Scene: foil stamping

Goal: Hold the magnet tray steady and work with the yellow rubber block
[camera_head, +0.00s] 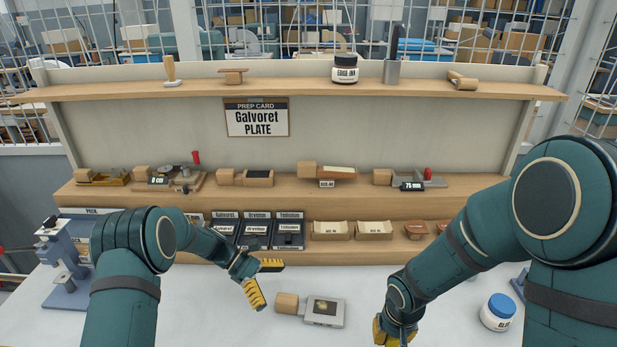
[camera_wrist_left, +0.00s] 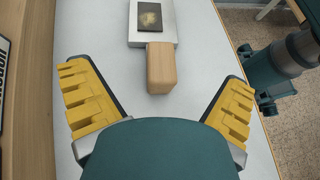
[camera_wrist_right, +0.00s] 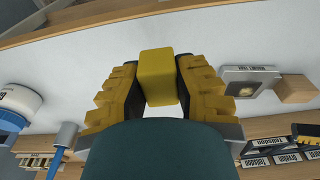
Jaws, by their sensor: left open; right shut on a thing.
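The magnet tray is a flat grey plate (camera_head: 325,312) with a dark square piece on it and a wooden block handle (camera_head: 287,303). It lies on the white table at the front middle. In the left wrist view the handle (camera_wrist_left: 160,68) points toward my left gripper (camera_wrist_left: 155,80), which is open and empty, its fingers spread wide with the handle between and ahead of them. My right gripper (camera_head: 394,334) is to the right of the tray. In the right wrist view it is shut on the yellow rubber block (camera_wrist_right: 158,77), apart from the tray.
A blue-lidded jar (camera_head: 498,312) stands at the right. A blue-grey press (camera_head: 65,270) stands at the left. A stepped wooden shelf (camera_head: 310,188) with tools, black type cases (camera_head: 255,230) and small boxes lines the back. Clear white table surrounds the tray.

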